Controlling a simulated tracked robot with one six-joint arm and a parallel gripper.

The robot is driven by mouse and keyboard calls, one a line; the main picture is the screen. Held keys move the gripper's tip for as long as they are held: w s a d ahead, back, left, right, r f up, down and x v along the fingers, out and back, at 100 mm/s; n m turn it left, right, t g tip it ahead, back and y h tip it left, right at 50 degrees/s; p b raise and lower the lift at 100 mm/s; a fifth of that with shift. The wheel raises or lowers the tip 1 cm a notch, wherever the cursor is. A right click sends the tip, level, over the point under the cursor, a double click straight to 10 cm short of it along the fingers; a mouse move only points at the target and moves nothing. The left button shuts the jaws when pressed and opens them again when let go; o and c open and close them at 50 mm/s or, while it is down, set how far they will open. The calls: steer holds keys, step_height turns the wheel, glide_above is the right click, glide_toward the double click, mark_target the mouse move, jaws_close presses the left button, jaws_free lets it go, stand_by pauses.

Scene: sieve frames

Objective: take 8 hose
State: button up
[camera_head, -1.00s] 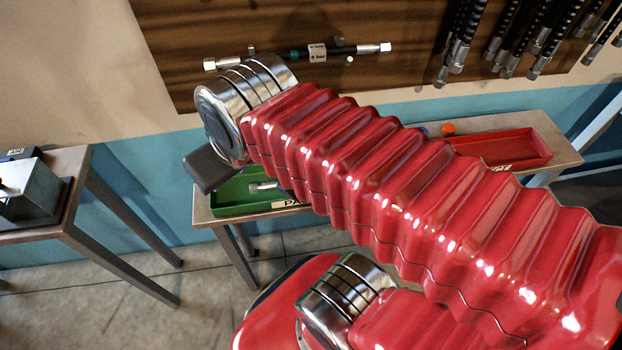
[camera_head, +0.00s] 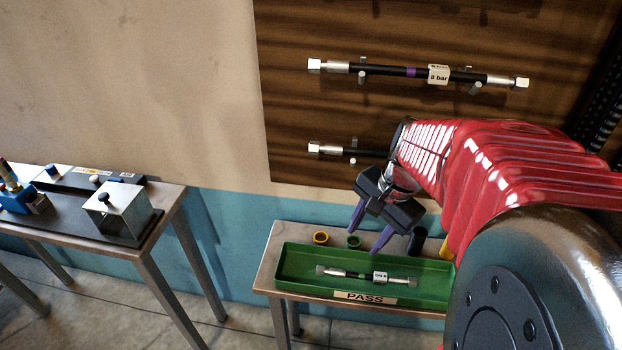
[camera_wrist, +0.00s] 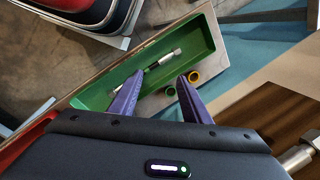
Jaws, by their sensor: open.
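The hose labelled "8 bar" (camera_head: 398,72) hangs level on pegs high on the brown wall board. It is black with a purple band, a white tag and metal end fittings. A second black hose (camera_head: 337,150) hangs below it, its right part hidden by my arm. My gripper (camera_head: 369,234) has purple fingers that are apart and empty. It points down in front of the wall, below both board hoses and over the green tray. In the wrist view the open fingers (camera_wrist: 160,78) appear over the green tray, with nothing between them.
The green PASS tray (camera_head: 437,298) on a narrow bench holds a short tagged hose (camera_head: 352,274). Yellow (camera_head: 320,238) and green (camera_head: 354,241) rings lie behind it. A bench with a metal fixture (camera_head: 118,212) stands left. More black hoses hang at the right edge.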

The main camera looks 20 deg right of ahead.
steer(key=s+d+f+m+y, duration=0.1)
steer(key=d+f+m, duration=0.3)
steer(key=d+m, duration=0.1)
steer(key=s+d+f+m+y, duration=0.1)
steer(key=s+d+f+m, duration=0.1)
steer(key=d+m, duration=0.3)
steer(key=d+f, duration=0.1)
steer(key=d, duration=0.1)
steer(key=shift+s+d+f, duration=0.2)
steer(key=shift+d+f, duration=0.1)
steer(key=shift+f, duration=0.1)
glide_above(383, 275)
steer(key=s+d, duration=0.1)
steer(key=d, duration=0.1)
steer(key=shift+s+a+f, duration=0.1)
steer(key=shift+f, duration=1.9)
steer(key=shift+s+a+f, duration=0.1)
steer(key=shift+f, duration=1.9)
steer(key=shift+x, duration=2.55)
steer(key=shift+c, duration=0.4)
jaws_close()
